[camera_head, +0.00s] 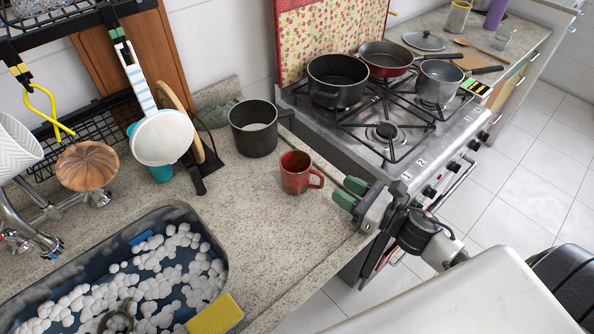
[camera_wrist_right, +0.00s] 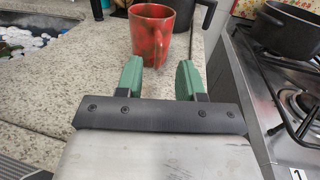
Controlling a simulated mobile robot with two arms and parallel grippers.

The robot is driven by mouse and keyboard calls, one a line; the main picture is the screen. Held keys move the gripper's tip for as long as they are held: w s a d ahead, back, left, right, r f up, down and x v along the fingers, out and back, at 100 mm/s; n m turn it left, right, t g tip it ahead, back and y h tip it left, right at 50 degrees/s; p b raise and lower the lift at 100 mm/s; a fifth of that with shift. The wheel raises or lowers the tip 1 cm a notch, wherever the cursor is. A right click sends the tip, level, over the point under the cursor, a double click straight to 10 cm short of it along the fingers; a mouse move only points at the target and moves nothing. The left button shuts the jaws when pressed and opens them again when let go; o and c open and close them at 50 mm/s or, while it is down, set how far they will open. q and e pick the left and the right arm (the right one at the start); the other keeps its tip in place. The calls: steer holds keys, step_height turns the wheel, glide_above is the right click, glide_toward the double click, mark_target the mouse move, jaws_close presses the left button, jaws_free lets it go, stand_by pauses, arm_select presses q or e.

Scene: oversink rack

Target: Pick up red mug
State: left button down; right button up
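The red mug (camera_head: 297,173) stands upright on the speckled counter, in front of a dark pot, with its handle toward the lower right in the head view. In the right wrist view the mug (camera_wrist_right: 152,33) stands just ahead of the fingers. My right gripper (camera_head: 349,194) is to the right of the mug, close to its handle. Its green-padded fingers (camera_wrist_right: 160,78) are apart with nothing between them. My left gripper is not seen in these frames.
A dark pot (camera_head: 254,128) stands behind the mug. The gas stove (camera_head: 387,133) with pots is to the right. The sink (camera_head: 111,270) with foam and a yellow sponge (camera_head: 214,314) is at lower left.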

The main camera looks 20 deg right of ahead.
mark_target(323, 176)
steer(key=shift+w+a, duration=0.35)
steer(key=shift+w, duration=0.25)
steer(key=p+x, duration=0.1)
steer(key=x, duration=0.3)
steer(key=shift+w+r+p, duration=0.1)
steer(key=shift+w+p, duration=0.05)
steer(key=shift+p, duration=0.2)
steer(key=shift+w+a, duration=0.25)
steer(key=shift+w, duration=0.1)
jaws_close()
